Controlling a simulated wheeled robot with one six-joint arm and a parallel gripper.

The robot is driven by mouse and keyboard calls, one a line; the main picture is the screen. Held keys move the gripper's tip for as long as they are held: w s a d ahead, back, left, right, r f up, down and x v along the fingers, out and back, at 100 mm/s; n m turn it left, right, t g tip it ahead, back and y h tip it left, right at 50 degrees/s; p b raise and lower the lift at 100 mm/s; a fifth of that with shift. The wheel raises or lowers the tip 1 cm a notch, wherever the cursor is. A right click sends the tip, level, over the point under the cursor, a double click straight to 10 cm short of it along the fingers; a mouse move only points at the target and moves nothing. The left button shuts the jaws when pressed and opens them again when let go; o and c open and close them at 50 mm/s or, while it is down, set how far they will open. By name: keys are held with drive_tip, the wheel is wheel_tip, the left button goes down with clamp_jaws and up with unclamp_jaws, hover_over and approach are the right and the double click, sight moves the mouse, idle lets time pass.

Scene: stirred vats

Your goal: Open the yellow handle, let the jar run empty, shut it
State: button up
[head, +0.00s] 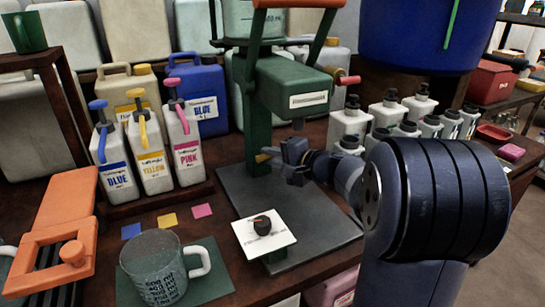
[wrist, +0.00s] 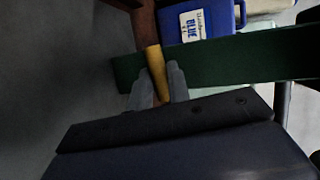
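The yellow handle (head: 263,158) shows as a small tip beside the green post in the head view. In the wrist view the yellow handle (wrist: 157,68) stands between the two grey fingers. My gripper (head: 283,157) reaches it from the right, and in the wrist view my gripper (wrist: 160,84) appears closed on it. A jar with measure marks (head: 252,20) sits at the top of the green stand (head: 290,85), its upper part cut off by the frame. Its contents are hard to tell. A clear mug (head: 155,270) with a white handle stands on a green mat at the front.
A dark base plate with a white dial panel (head: 264,232) lies below my gripper. Blue, yellow and pink pump bottles (head: 150,155) stand at left. White dark-capped bottles (head: 350,122) stand behind my arm. An orange clamp-like frame (head: 58,230) is at far left.

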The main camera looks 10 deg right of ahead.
clamp_jaws()
drive_tip(key=shift+f+m+b, duration=0.25)
drive_tip(key=shift+m+b, duration=0.05)
drive_tip(key=shift+b, duration=0.4)
drive_tip(key=shift+y, duration=0.3)
drive_tip(key=shift+r, duration=0.15)
drive_tip(key=o, duration=0.6)
unclamp_jaws()
